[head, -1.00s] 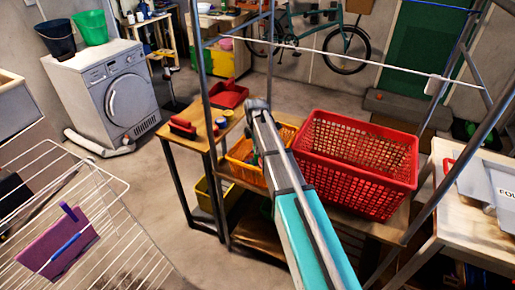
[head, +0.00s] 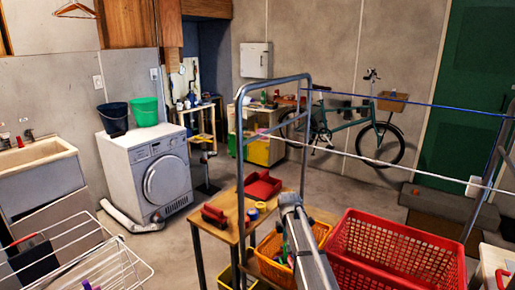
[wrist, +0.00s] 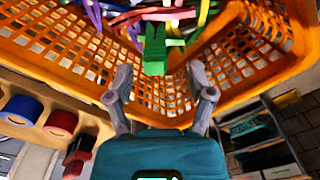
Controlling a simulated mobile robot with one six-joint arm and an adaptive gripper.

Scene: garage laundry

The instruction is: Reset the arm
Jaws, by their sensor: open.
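My gripper (wrist: 160,95) is open in the wrist view, its two grey fingers apart. Nothing is held between them. An orange basket (wrist: 60,50) lies beyond the fingertips, with a green clothes peg (wrist: 155,48) and several coloured pegs at its rim and inside. In the head view my arm reaches over the wooden bench toward the orange basket (head: 268,250). The fingers themselves are hard to make out there.
A large red basket (head: 395,255) stands right of my arm. A red tray (head: 263,185) and tape rolls (head: 257,207) sit on the wooden bench (head: 228,228). Metal frame posts (head: 240,160) and clotheslines (head: 400,165) cross nearby. A drying rack (head: 85,260) stands at left.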

